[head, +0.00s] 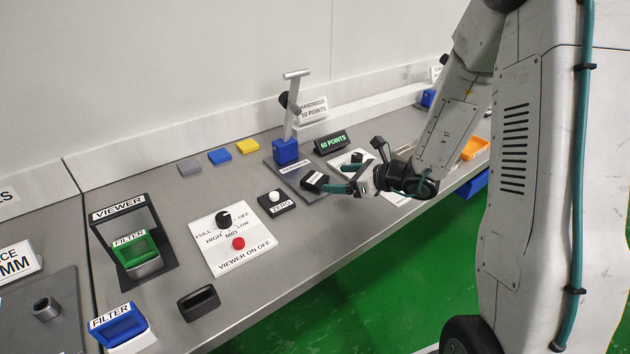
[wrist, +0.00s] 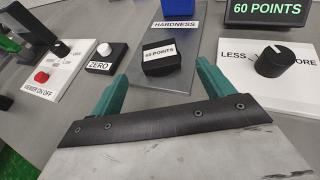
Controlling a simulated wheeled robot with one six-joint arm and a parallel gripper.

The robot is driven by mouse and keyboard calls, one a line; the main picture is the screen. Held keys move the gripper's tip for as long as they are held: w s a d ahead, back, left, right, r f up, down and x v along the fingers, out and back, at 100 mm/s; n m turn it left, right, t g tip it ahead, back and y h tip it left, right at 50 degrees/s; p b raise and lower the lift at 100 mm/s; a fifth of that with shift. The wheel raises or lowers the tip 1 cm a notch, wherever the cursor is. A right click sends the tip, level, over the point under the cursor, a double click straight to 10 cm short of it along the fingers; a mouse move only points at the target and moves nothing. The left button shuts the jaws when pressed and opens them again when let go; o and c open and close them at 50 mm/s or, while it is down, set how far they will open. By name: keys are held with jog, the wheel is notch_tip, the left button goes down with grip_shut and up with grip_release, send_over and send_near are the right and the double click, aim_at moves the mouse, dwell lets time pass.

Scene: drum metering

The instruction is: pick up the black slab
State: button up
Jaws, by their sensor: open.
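A black slab (wrist: 160,60) with a white "60 POINTS" label lies on the grey base plate of the hardness stand (wrist: 176,25). It also shows in the head view (head: 313,181), in front of the stand's blue block (head: 286,151). My gripper (head: 340,179) is open, just to the right of the slab in the head view. In the wrist view my gripper's teal fingers (wrist: 160,78) are spread wide, one toward each side of the slab. Nothing is between them, and the slab is ahead of the tips. I cannot tell the exact gap.
A ZERO button box (wrist: 105,54) is left of the slab. A LESS/MORE knob panel (wrist: 270,62) is to its right, and a 60 POINTS display (head: 331,143) stands behind. Grey, blue and yellow slabs (head: 219,156) lie at the back. A black slotted block (head: 198,302) is near the front edge.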

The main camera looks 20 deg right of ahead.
aim_at(314, 177)
jog(key=x, duration=0.6)
jog(key=shift+w+a, duration=0.25)
jog(key=shift+w, duration=0.05)
jog(key=c, duration=1.2)
jog(key=shift+o, duration=0.2)
jog(key=shift+r, duration=0.1)
